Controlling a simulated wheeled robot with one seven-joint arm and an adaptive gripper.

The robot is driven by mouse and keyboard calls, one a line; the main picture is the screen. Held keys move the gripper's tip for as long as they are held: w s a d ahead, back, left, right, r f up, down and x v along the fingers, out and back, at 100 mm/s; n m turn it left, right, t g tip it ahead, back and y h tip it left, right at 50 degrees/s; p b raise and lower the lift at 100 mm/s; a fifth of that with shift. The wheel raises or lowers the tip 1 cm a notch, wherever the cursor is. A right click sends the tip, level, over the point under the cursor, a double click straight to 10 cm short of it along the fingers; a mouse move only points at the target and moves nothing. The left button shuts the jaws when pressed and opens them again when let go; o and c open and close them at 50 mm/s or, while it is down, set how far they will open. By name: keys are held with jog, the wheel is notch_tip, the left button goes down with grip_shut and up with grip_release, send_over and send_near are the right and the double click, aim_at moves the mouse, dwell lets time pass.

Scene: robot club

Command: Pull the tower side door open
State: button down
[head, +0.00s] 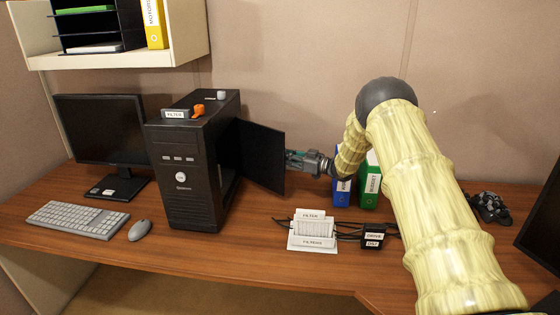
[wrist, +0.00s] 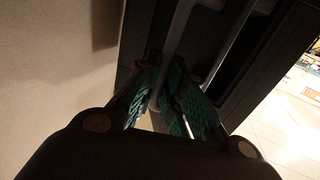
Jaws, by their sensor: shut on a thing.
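The black computer tower (head: 183,178) stands upright on the desk, its front turned toward me. Its side door (head: 260,155) is a flat dark panel that stands swung out to the right from the case, open at a wide angle. My gripper (head: 290,158) is at the door's outer edge. In the wrist view, my gripper's teal-padded fingers (wrist: 165,98) are closed around a thin grey bar or edge beside dark panels. That view is dim, so the exact part gripped is hard to make out. The inside of the tower is hidden in the head view.
A filter box (head: 312,230), a small labelled block (head: 375,237) and cables lie in front of the door. Blue (head: 343,190) and green binders (head: 371,180) stand behind my wrist. A monitor (head: 102,135), keyboard (head: 78,219) and mouse (head: 139,230) are at left.

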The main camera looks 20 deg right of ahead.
jog(key=shift+a+r, duration=0.1)
jog(key=c, duration=1.5)
grip_release()
jog(key=shift+w, duration=0.1)
jog(key=v, duration=1.2)
